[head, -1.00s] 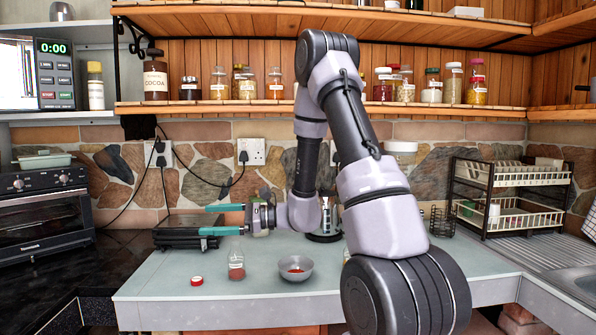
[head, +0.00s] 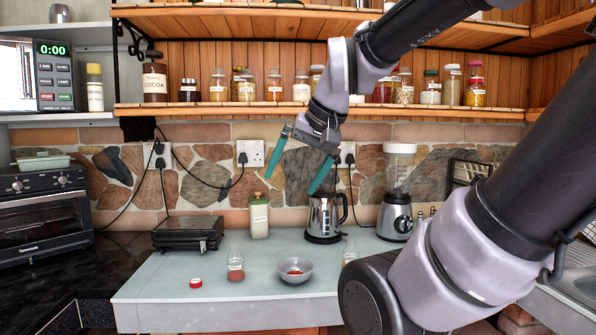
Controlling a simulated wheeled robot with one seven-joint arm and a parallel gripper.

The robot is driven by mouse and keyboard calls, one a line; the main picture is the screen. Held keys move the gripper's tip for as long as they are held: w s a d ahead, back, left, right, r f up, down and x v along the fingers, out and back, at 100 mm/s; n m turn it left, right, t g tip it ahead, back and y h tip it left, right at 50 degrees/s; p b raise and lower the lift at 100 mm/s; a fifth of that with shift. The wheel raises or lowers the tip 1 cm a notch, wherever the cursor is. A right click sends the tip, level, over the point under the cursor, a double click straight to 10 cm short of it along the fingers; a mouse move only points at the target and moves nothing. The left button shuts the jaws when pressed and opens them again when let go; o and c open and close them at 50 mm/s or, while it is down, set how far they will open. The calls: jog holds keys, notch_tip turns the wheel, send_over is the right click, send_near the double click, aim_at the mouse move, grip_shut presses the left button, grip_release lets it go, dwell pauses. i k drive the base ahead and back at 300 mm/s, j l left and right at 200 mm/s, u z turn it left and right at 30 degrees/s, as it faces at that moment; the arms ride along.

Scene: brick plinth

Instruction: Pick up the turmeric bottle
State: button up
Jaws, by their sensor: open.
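My gripper (head: 290,189) is open and empty, with its teal fingers spread and pointing down and slightly left. It hangs above the counter, in front of the stone wall. No label reading turmeric is legible, so I cannot tell which bottle it is. Another small clear bottle (head: 349,250) stands right of the metal bowl (head: 295,274), partly hidden by my arm. Several spice jars (head: 247,90) stand on the wooden shelf (head: 210,108).
A red cap (head: 196,283) lies near the counter's front edge. The left front counter (head: 155,285) is clear.

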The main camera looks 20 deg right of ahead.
aim_at(351, 252)
jog(key=z, duration=0.9)
